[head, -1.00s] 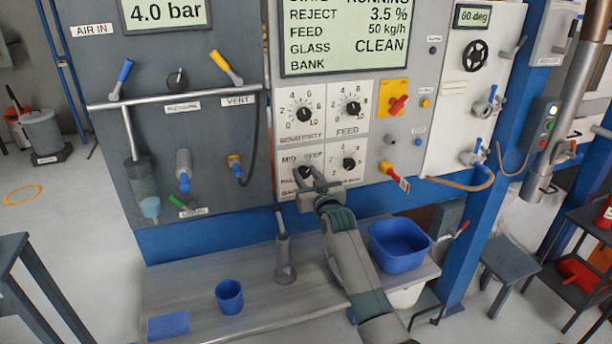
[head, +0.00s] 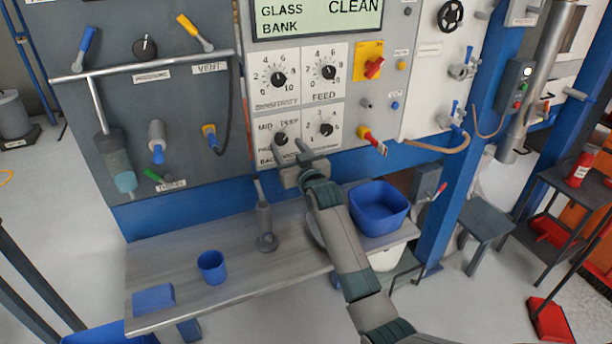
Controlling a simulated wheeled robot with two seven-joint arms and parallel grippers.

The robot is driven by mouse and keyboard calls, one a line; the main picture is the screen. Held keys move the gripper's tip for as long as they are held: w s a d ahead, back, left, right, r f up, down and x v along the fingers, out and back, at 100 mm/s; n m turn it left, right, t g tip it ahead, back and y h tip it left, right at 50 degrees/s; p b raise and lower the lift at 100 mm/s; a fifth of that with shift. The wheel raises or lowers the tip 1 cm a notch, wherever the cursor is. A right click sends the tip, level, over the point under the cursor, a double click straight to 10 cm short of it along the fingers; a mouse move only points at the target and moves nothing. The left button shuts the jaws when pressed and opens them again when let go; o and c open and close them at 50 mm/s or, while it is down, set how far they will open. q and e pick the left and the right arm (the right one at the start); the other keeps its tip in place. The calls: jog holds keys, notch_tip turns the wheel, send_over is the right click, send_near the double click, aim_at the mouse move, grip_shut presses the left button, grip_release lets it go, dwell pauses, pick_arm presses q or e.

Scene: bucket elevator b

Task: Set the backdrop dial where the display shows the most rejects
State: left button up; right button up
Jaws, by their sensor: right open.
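The backdrop dial (head: 281,139) is a small black knob at the lower left of the white dial panel. Its MID and DEEP labels show; PALE and the name below are partly hidden by my fingers. I cannot read its pointer for sure. My right gripper (head: 291,151) is open, just below and in front of this dial, its fingertips seeming apart from the knob. The display (head: 316,18) is cut off at the top and shows GLASS CLEAN and an empty BANK line; the reject line is out of view. My left gripper is not in view.
Sensitivity dial (head: 278,79), feed dial (head: 327,72) and another small dial (head: 326,128) sit close by. A red switch (head: 374,67) is to the right. Below, a bench (head: 200,262) holds a blue bin (head: 378,208) and blue cup (head: 211,267).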

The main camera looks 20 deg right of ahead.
jog(key=s+b, duration=0.2)
jog(key=s, duration=1.1)
jog(key=shift+s+d+b, duration=0.25)
jog(key=shift+b, duration=0.1)
jog(key=shift+f, duration=0.1)
